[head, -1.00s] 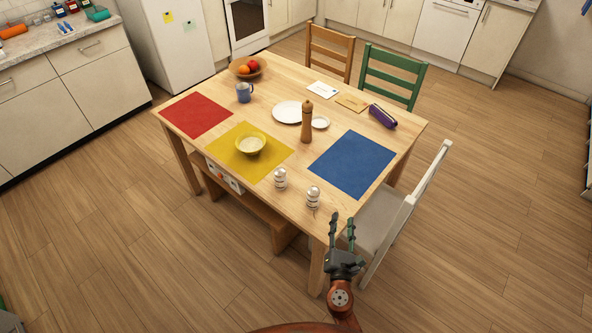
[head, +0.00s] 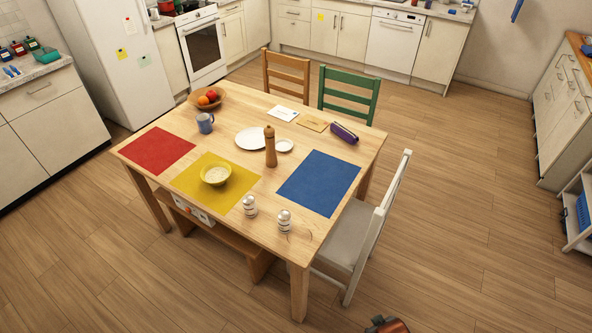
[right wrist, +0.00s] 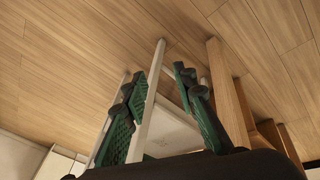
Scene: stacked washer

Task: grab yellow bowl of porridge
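The yellow bowl of porridge (head: 215,174) stands upright on the yellow placemat (head: 190,180) at the near left part of the wooden table (head: 232,222). My right gripper (right wrist: 165,95) shows in the right wrist view with its two green fingers apart and nothing between them. The white chair and a table leg show beyond the fingers. In the head view only a small piece of my arm shows at the bottom edge, well away from the bowl, and the right fingers are out of frame. My left gripper is not in view.
Two shakers (head: 250,206) stand right of the bowl, and a pepper mill (head: 270,148) stands mid-table. The white chair (head: 352,238) is at the table's right side. A bench (head: 225,243) is under the near edge. The floor in front is clear.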

